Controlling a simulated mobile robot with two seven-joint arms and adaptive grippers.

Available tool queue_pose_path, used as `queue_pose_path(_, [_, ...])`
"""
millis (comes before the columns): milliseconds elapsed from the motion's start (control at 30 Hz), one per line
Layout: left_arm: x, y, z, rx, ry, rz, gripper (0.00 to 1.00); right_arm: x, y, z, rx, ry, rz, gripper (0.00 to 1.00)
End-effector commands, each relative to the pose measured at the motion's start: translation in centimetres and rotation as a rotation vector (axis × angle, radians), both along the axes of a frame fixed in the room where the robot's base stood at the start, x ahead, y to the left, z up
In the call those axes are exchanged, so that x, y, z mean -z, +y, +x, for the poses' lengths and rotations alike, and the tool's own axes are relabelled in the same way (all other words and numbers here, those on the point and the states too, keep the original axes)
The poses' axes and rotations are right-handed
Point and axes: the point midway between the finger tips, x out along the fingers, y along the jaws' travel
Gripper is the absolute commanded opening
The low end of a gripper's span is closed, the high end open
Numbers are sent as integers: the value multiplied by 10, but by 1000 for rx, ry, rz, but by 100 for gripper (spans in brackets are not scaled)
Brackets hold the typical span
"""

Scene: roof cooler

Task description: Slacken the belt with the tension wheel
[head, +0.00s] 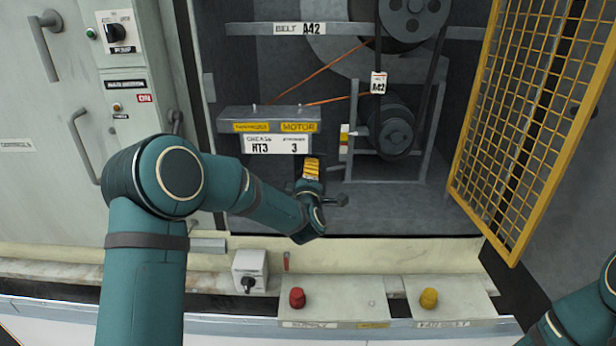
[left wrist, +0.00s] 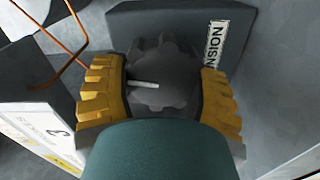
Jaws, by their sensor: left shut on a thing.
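The tension wheel (left wrist: 160,78) is a dark grey knob with a lobed rim and a pale mark, seen in the left wrist view. It sits against a dark block (left wrist: 180,30) with a partly visible "...NSION" label (left wrist: 215,55). My left gripper (left wrist: 160,88) has its yellow ribbed fingers on either side of the wheel and is shut on it. In the head view my left gripper (head: 312,168) reaches into the cabinet and hides the wheel. The dark belt (head: 433,75) runs between the upper pulley (head: 412,14) and the motor pulley (head: 397,136). My right gripper is out of view.
A yellow mesh guard (head: 530,110) stands open at the right. Red (head: 297,297) and yellow (head: 429,298) knobs sit on the front ledge.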

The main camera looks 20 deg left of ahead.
Motion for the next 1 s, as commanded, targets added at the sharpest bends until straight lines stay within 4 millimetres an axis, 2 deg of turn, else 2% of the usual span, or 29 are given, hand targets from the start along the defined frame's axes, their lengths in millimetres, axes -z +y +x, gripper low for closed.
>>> queue_pose_path(633, [0,0,0,-1,-14,-47,26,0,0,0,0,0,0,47])
queue_pose_path(667, [0,0,0,-1,-14,-47,71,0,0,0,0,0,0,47])
queue_pose_path(733, [0,0,0,-1,-13,-46,95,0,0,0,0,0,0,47])
queue_pose_path(1000, [0,0,0,-1,-13,-46,95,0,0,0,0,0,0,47])
